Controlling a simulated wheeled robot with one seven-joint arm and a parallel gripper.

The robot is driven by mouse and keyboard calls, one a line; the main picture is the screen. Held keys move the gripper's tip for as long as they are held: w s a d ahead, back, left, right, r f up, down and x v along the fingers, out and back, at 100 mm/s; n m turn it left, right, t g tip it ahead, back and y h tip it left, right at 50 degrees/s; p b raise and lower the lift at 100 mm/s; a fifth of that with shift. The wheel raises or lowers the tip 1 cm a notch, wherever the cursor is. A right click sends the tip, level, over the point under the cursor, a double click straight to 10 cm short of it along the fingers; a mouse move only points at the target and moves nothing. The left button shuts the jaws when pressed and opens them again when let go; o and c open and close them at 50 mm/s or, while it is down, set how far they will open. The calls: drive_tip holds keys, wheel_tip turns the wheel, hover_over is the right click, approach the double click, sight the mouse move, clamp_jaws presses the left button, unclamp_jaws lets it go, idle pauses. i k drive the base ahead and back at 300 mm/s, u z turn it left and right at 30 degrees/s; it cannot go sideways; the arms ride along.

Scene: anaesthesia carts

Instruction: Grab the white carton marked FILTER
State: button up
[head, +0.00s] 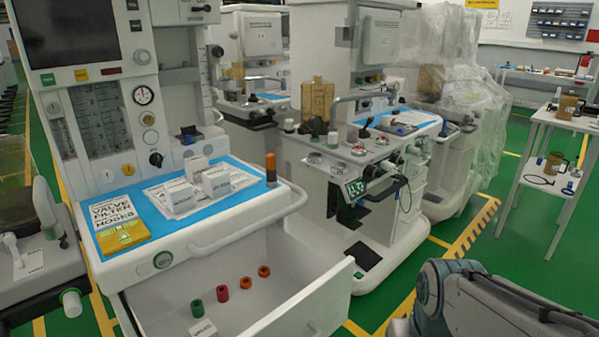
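Several white cartons stand close together on a white sheet over the blue mat (240,173) of the nearest cart: a back carton (196,166), a front-left carton (178,197) and a right carton (216,181). Their print is too small to read, so I cannot tell which is marked FILTER. Another small white carton (204,328) lies in the open drawer below, cut by the picture's bottom edge. A printed card (112,212) on the mat reads VALVE, FILTER, HOSES. My arm shows at the lower right, far from the cartons; my gripper is not in view.
The open drawer (285,262) juts out with red, green and orange rings in it. A rail (262,222) runs along the cart's front edge. An orange-capped bottle (271,170) and a yellow packet (122,234) flank the cartons. Green floor is free at the right, before a white trolley (548,185).

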sight(216, 181)
drive_tip(key=z, duration=0.9)
drive_tip(key=i, duration=1)
drive_tip(key=u, duration=3.3)
